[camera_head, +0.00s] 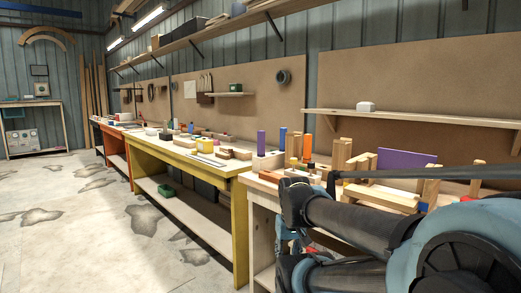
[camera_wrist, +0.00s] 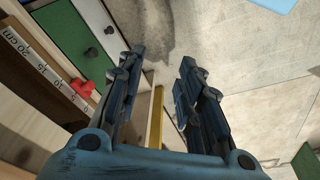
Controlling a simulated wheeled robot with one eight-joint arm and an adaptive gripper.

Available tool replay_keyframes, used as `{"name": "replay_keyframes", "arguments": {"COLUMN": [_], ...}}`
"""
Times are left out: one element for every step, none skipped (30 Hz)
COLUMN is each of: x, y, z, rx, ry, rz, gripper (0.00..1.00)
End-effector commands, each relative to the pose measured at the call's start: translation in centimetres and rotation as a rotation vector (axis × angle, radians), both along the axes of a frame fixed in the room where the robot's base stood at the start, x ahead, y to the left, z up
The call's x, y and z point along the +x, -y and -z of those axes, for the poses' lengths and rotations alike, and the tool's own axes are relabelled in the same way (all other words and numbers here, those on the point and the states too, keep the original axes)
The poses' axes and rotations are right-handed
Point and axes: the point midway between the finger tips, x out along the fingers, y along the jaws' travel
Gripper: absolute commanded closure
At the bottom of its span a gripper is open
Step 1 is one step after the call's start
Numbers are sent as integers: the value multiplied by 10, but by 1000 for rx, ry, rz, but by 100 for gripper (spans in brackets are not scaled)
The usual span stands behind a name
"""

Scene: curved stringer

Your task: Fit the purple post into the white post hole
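A purple post (camera_head: 261,140) stands upright toward the left of the near workbench, at or behind a pale wooden block (camera_head: 266,162). A blue post (camera_head: 283,137) and an orange post (camera_head: 307,147) stand to its right. I cannot make out a white post hole in either view. In the wrist view my gripper (camera_wrist: 163,58) is open, with nothing between its fingers. It is beside the bench, with floor below, apart from the purple post. In the head view my arm hides part of the bench front.
A purple panel (camera_head: 406,159) and several wooden blocks stand right of the posts. A yellow bench (camera_head: 239,225) adjoins on the left. The wrist view shows a ruler (camera_wrist: 38,62), a red piece (camera_wrist: 83,87) and a green drawer front (camera_wrist: 70,37). Open floor (camera_head: 100,230) lies left.

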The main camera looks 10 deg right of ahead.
Motion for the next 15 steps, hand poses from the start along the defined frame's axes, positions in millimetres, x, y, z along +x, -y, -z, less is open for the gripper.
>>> {"name": "replay_keyframes", "arguments": {"x": [0, 0, 0, 0, 0, 0, 0, 0, 0, 0, 0, 0, -5, -6, -4], "y": [0, 0, 0, 0, 0, 0, 0, 0, 0, 0, 0, 0, -1, -1, -3], "z": [0, 0, 0, 0, 0, 0, 0, 0, 0, 0, 0, 0, -4, -7, -10], "rx": [0, 0, 0, 0, 0, 0, 0, 0, 0, 0, 0, 1, 3, 7, 16], "ry": [0, 0, 0, 0, 0, 0, 0, 0, 0, 0, 0, 0, 9, 13, 16], "rz": [0, 0, 0, 0, 0, 0, 0, 0, 0, 0, 0, -1, -2, -4, -11], "gripper": [67, 67, 67, 67, 67, 67, 67, 67, 67, 67, 62, 53, 52, 52, 52]}}
